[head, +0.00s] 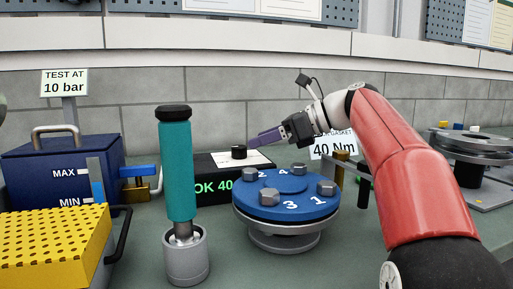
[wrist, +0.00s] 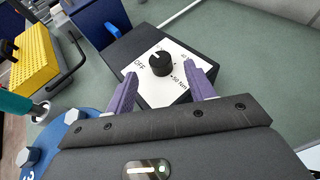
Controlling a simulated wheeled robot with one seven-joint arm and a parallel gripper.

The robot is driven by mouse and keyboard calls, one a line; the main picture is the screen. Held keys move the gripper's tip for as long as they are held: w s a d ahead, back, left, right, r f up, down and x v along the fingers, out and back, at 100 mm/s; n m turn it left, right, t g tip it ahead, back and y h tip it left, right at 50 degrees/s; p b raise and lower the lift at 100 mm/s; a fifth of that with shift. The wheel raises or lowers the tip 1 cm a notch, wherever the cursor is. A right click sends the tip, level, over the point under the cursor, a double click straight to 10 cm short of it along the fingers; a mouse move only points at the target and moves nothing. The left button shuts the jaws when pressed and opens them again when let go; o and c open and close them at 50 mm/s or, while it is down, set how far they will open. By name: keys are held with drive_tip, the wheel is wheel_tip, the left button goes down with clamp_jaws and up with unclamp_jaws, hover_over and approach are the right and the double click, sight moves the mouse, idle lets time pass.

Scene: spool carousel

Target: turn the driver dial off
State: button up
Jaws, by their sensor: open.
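The driver dial is a black knob (wrist: 161,64) on a white plate (wrist: 185,83) atop a dark box (wrist: 117,50). In the wrist view the plate reads OFF on the left and Nm values on the right. Nothing is between the fingers.
A blue flange with numbered bolts (head: 290,205) stands in front of the box. A teal driver (head: 177,165) stands upright in a grey holder (head: 186,258). A blue tank (head: 62,165) and a yellow perforated block (head: 52,245) are at left. A "40 Nm" sign (head: 333,147) is behind my arm.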

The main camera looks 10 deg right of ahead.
sight(240, 146)
drive_tip(key=x, duration=0.6)
drive_tip(key=shift+a+f+b, duration=0.2)
drive_tip(key=shift+a+b, duration=0.1)
drive_tip(key=shift+a, duration=0.05)
drive_tip(key=c, duration=1)
drive_tip(key=shift+w+r+n+g+p, duration=0.1)
drive_tip(key=shift+r+n+g+p, duration=0.25)
drive_tip(key=shift+p, duration=0.6)
drive_tip(key=shift+f+n+g+y+p, duration=0.3)
drive_tip(key=shift+n+g, duration=0.15)
drive_tip(key=shift+g, duration=0.1)
drive_tip(key=o, duration=1)
